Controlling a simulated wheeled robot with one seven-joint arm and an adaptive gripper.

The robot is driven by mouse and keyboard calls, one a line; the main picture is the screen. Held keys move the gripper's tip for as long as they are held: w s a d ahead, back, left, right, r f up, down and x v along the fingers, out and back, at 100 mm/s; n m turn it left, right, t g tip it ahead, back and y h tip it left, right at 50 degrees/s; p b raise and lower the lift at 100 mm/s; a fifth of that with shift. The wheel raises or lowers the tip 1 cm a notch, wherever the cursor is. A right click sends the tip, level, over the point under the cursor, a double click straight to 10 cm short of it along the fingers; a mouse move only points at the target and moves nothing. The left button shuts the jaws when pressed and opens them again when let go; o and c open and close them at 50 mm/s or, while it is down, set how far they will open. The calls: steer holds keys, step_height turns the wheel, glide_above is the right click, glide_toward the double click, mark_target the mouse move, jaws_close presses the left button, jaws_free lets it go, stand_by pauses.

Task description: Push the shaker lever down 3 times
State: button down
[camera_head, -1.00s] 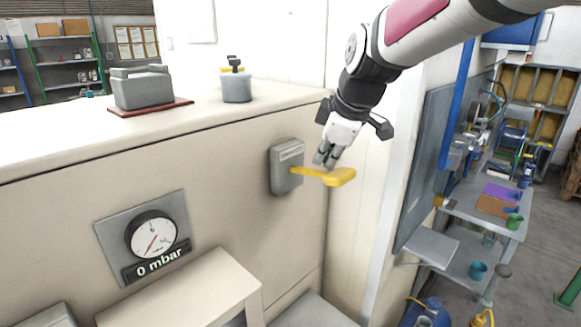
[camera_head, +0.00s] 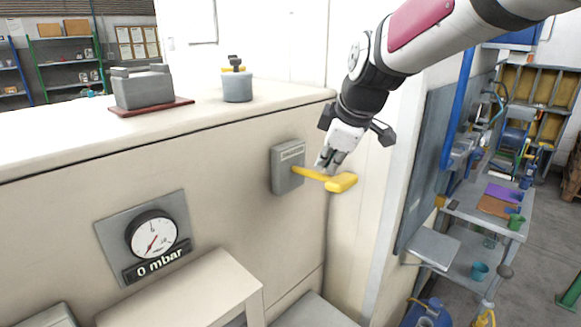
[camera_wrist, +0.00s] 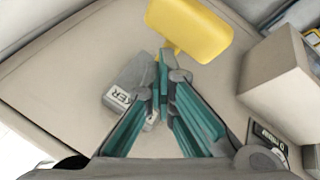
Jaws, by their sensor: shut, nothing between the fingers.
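The yellow shaker lever (camera_head: 340,182) sticks out to the right from a grey box (camera_head: 287,168) on the front of the beige cabinet. It looks close to level, tilted slightly down toward its handle. My gripper (camera_head: 327,166) is shut and empty, with its fingertips right at the lever's arm, just above or against it; I cannot tell if they touch. In the wrist view the shut fingers (camera_wrist: 168,85) point at the lever's arm, and the wide yellow handle (camera_wrist: 188,28) lies beyond them. The grey box (camera_wrist: 133,82) with part of its label shows behind the fingers.
A gauge (camera_head: 152,236) reading 0 mbar is on the cabinet front at the left. A grey block (camera_head: 142,88) and a round grey weight (camera_head: 237,86) stand on the cabinet top (camera_head: 60,130). A workbench (camera_head: 475,215) is at the right.

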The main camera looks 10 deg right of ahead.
mark_target(319, 177)
steer(key=shift+s+d+f, duration=0.1)
steer(key=shift+s+f, duration=0.05)
steer(key=shift+f, duration=0.35)
steer(key=shift+s+d+f, duration=0.1)
steer(key=shift+f, duration=0.4)
stand_by(1.1)
steer(key=shift+w+a+r+p, duration=0.15)
steer(key=shift+w+r+p, duration=0.1)
steer(key=shift+r, duration=0.55)
steer(key=shift+w+a+r+p, duration=0.1)
steer(key=shift+r+p, duration=0.1)
steer(key=shift+r, duration=0.55)
steer(key=shift+w+a+r+p, duration=0.15)
steer(key=shift+w+r+p, duration=0.1)
steer(key=shift+r, duration=0.55)
steer(key=shift+w+a+r+p, duration=0.15)
steer(key=shift+r+p, duration=0.1)
steer(key=shift+r, duration=0.55)
steer(key=shift+w+a+r+p, duration=0.1)
steer(key=shift+w+r+p, duration=0.1)
steer(key=shift+r, duration=0.6)
steer(key=shift+w+a+r+p, duration=0.15)
steer(key=shift+r+p, duration=0.1)
steer(key=shift+r, duration=0.55)
